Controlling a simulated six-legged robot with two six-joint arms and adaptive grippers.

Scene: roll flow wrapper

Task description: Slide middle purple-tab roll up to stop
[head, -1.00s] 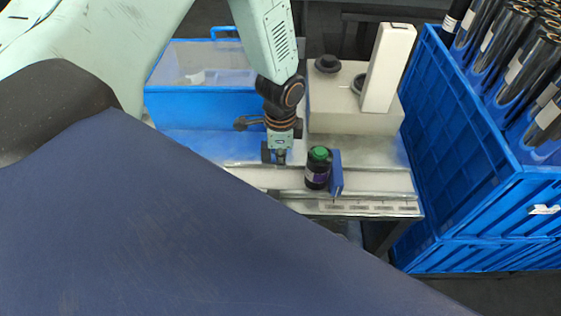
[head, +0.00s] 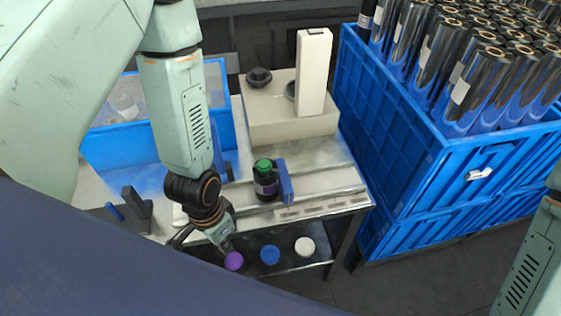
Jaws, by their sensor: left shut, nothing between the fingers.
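A dark roll (head: 266,187) with a green top and a purplish label stands upright on the metal bench. It is right beside the upright blue stop plate (head: 286,182); I cannot tell whether they touch. My left gripper (head: 227,244) is shut and empty, at the bench's front edge, left of and nearer than the roll. It points down towards a round purple disc (head: 234,261) on the lower level; contact cannot be told. Part of the gripper is hidden by my own body. My right gripper is out of view.
A blue disc (head: 270,255) and a white disc (head: 305,246) lie on the lower shelf. A beige machine (head: 285,125) stands behind the roll. A blue bin (head: 125,146) is at the left.

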